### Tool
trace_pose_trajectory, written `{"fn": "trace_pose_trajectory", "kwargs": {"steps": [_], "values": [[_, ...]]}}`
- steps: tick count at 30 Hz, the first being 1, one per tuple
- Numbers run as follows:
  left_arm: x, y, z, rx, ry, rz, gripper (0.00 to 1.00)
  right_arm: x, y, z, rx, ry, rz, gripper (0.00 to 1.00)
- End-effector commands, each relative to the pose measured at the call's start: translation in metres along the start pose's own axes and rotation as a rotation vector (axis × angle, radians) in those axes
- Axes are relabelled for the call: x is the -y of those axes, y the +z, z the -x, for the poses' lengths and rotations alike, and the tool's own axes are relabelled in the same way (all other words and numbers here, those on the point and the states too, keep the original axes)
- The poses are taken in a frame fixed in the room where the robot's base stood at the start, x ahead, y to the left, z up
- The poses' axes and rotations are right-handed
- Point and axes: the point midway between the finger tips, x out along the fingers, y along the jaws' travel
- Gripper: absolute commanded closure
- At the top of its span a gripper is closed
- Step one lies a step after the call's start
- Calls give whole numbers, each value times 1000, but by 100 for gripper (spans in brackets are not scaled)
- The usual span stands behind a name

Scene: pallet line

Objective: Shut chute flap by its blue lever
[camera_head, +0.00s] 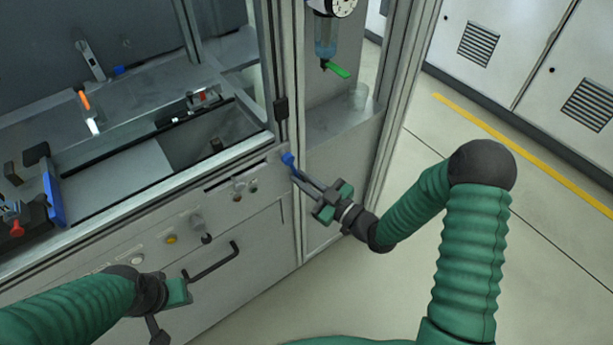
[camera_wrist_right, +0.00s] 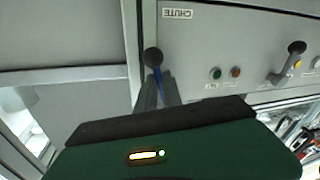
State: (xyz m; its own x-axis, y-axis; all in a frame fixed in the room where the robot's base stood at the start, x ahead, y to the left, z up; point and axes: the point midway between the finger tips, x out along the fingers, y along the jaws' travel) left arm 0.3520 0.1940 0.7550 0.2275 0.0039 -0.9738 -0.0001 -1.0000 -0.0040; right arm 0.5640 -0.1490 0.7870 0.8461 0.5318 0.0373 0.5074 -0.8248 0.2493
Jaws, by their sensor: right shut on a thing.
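The blue lever (camera_head: 288,159) sticks out at the right end of the machine's front panel in the head view. My right gripper (camera_head: 297,172) is shut on it. In the right wrist view the lever (camera_wrist_right: 157,76) shows as a blue strip below a dark round knob, between the fingers (camera_wrist_right: 158,92). A panel label reading CHUTE (camera_wrist_right: 178,13) is above it. The chute flap cannot be made out clearly.
A black handle (camera_head: 212,262) stands out from the cabinet front, close to my left gripper. A metal post (camera_head: 290,80) rises just behind the lever. A gauge with a green valve handle (camera_head: 336,69) hangs right of it. Open floor lies to the right.

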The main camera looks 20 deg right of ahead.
Motion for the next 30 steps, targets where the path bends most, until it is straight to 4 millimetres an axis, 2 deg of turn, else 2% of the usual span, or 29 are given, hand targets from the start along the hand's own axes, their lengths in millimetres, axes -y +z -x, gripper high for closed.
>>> {"fn": "trace_pose_trajectory", "kwargs": {"steps": [18,30], "values": [[0,-1,6,0,0,0,64,41,-14,-11,-113,46,-510,100],[0,-2,10,0,0,0,64,52,-20,-13,-146,64,-674,100]]}}
